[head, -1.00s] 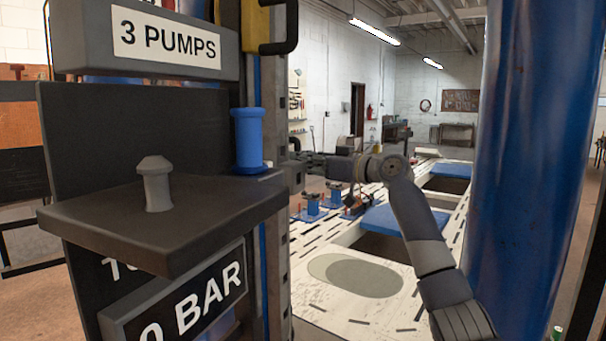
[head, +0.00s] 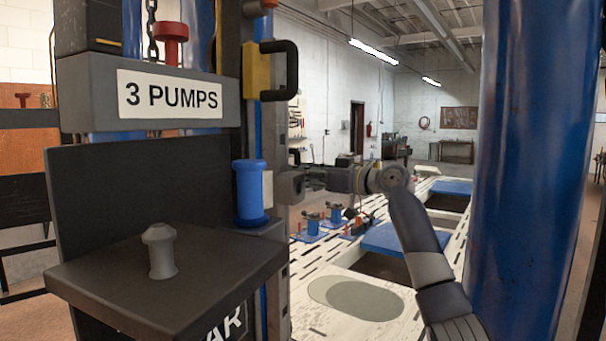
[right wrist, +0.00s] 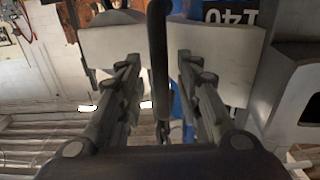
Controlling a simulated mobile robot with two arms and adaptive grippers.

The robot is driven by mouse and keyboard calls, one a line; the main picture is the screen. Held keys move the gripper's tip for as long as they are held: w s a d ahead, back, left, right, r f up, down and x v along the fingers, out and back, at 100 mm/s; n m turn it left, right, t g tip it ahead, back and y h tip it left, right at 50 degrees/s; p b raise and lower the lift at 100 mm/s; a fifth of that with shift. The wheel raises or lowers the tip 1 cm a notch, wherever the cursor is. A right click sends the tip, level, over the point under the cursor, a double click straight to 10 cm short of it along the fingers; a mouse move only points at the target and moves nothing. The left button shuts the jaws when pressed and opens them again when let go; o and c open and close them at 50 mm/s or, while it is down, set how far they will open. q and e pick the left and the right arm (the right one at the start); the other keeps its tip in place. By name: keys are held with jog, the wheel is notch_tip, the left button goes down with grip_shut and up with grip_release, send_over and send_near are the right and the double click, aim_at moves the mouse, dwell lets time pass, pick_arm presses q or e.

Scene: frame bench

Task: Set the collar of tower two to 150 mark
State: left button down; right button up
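A dark tower (head: 272,300) stands at the left of the head view. My right gripper (head: 305,178) reaches it from the right, beside a grey block (head: 289,187) on its edge; the block may be the collar, but I cannot be sure. In the right wrist view, my two fingers (right wrist: 158,75) stand apart, either side of a dark upright bar (right wrist: 159,50). Narrow gaps show between bar and fingers. Pale grey pieces (right wrist: 225,60) lie beyond the fingertips. A black scale plate reading 140 (right wrist: 231,14) is partly visible. No 150 mark shows. My left gripper is out of view.
A "3 PUMPS" sign (head: 170,96), a dark shelf with a grey knob (head: 160,250) and a blue spool (head: 250,194) crowd the left. A yellow bracket with a black handle (head: 290,72) juts out above. A blue column (head: 525,170) stands close at right.

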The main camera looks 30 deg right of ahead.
jog(key=shift+r, duration=0.1)
jog(key=v, duration=1.2)
dwell(0.4)
